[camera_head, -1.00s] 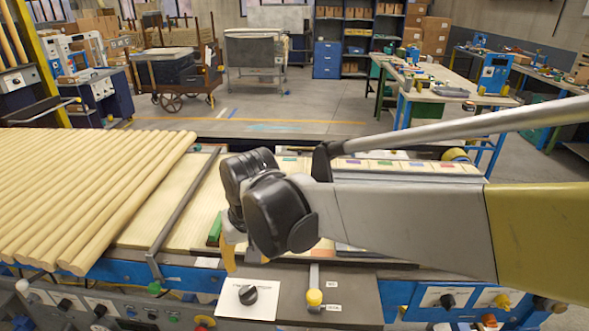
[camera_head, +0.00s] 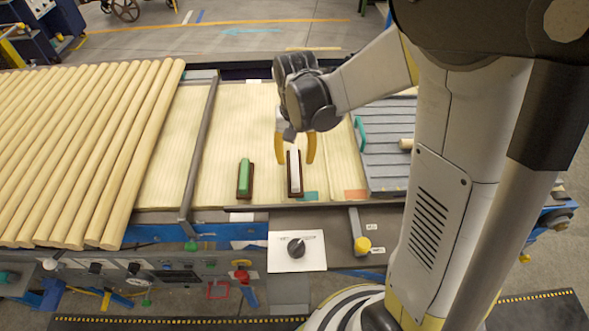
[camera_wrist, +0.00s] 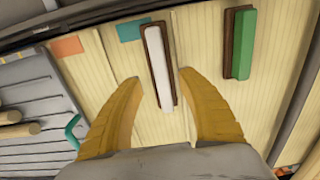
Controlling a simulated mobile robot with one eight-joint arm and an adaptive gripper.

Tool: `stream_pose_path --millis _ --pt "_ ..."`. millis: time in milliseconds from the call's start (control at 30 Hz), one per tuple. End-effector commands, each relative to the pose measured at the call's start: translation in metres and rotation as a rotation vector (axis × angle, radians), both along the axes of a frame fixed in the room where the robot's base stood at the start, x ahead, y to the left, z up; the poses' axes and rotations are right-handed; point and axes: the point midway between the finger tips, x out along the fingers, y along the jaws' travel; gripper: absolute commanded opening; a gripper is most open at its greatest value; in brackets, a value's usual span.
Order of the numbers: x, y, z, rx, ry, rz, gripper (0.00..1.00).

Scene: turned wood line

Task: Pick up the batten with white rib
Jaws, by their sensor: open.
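The batten with white rib (camera_head: 294,172) is a short dark brown strip with a white bar on top. It lies on the pale wooden surface in the head view, and it also shows in the wrist view (camera_wrist: 160,65). My gripper (camera_head: 296,162) has two orange fingers, spread apart and empty, above the batten's far part. In the wrist view, the gripper fingers (camera_wrist: 158,80) stand on either side of the batten's near end, with gaps to it. Whether the fingertips reach down to the batten's height I cannot tell.
A similar batten with green rib (camera_head: 244,176) lies to the left. Several long wooden rods (camera_head: 90,140) cover the left side. A grey slatted panel (camera_head: 385,150) with a green handle (camera_head: 361,134) is at right. A metal bar (camera_head: 200,145) separates the rods from the battens.

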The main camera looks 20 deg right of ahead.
Motion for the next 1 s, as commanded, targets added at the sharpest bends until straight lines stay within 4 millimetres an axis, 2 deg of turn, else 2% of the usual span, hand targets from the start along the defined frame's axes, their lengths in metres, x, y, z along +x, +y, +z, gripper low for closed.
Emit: stream_pose_path --millis 100,200,500,533,667,1000 --pt "0.004 0.000 -0.023 0.000 0.000 0.000 0.45" --pt "0.004 0.000 -0.035 0.000 0.000 0.000 0.45" --pt "0.003 0.000 -0.040 0.000 0.000 0.000 0.45" --pt "0.003 0.000 -0.040 0.000 0.000 0.000 0.41" --pt "0.003 0.000 -0.039 0.000 0.000 0.000 0.01" --pt "0.003 0.000 -0.040 0.000 0.000 0.000 0.00"
